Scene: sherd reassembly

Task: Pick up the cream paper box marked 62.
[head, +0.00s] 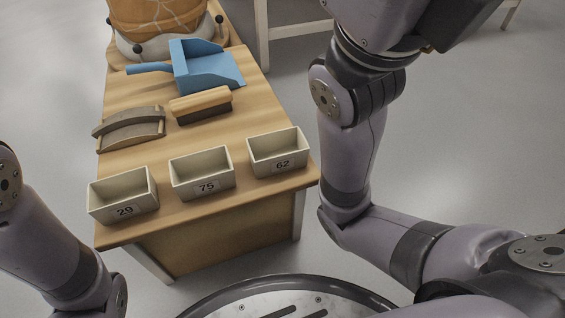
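The cream paper box marked 62 (283,164) sits upright and open-topped near the right front corner of the wooden table. It looks empty. Neither gripper shows in the head view. My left arm comes in at the lower left and my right arm stands at the right, to the right of the table. Neither arm touches the box.
Similar cream boxes marked 75 (206,187) and 29 (125,211) stand to its left on the wooden table (222,207). Behind are a brush (201,105), a blue dustpan (205,68), a curved brown object (129,128) and a patched pot (158,16).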

